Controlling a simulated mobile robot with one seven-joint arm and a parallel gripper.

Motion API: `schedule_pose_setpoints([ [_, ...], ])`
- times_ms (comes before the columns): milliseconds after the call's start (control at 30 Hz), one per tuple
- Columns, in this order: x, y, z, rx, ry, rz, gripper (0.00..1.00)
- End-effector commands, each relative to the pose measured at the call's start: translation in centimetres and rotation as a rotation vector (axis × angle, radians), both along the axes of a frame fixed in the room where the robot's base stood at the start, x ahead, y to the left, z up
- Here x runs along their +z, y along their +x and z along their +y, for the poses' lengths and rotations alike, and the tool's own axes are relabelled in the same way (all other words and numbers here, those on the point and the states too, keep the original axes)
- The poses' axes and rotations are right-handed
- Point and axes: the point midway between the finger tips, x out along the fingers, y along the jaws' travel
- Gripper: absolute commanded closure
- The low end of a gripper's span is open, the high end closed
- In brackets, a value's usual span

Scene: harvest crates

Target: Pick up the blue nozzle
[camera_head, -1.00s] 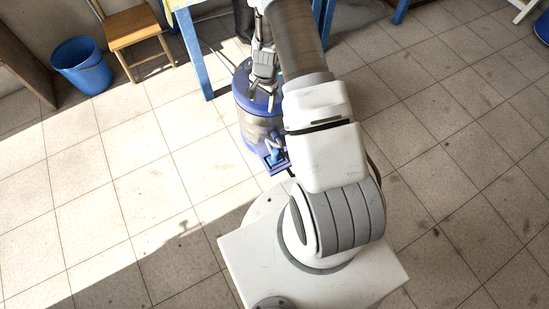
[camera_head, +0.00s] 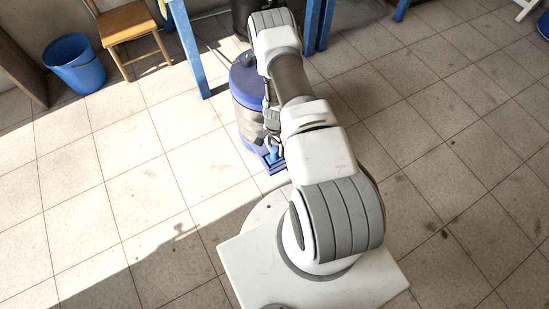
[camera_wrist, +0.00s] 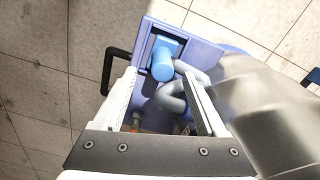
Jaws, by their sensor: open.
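The blue nozzle (camera_wrist: 163,60) is a light blue piece with a rounded cylinder end. In the wrist view it sits in a recess of a violet-blue base, with a grey curved hose or handle beside it. In the head view the nozzle (camera_head: 276,153) shows small at the foot of a blue-topped canister. My gripper (camera_wrist: 159,76) is open, its two pale fingers pointing toward the nozzle, one to each side. The fingertips reach about its near end; contact cannot be told. In the head view my gripper (camera_head: 273,138) is partly hidden by my arm, just above the nozzle.
The canister (camera_head: 245,82) has a blue lid and translucent grey body (camera_wrist: 265,105), close to the right finger. A black handle (camera_wrist: 113,68) stands left of the base. A blue-legged table (camera_head: 188,50), wooden chair (camera_head: 128,22) and blue bucket (camera_head: 76,66) are behind. Left floor is clear.

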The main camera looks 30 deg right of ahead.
Motion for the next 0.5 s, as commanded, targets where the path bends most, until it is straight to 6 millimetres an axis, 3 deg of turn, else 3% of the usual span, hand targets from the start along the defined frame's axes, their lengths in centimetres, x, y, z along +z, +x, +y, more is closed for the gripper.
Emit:
schedule_pose_setpoints([
  [33,-1.0,0.0,0.0,0.0,0.0,0.0,0.26],
  [333,-2.6,0.1,0.0,0.001,0.0,0.0,0.26],
  [500,-4.9,0.3,0.0,0.002,0.0,0.0,0.26],
])
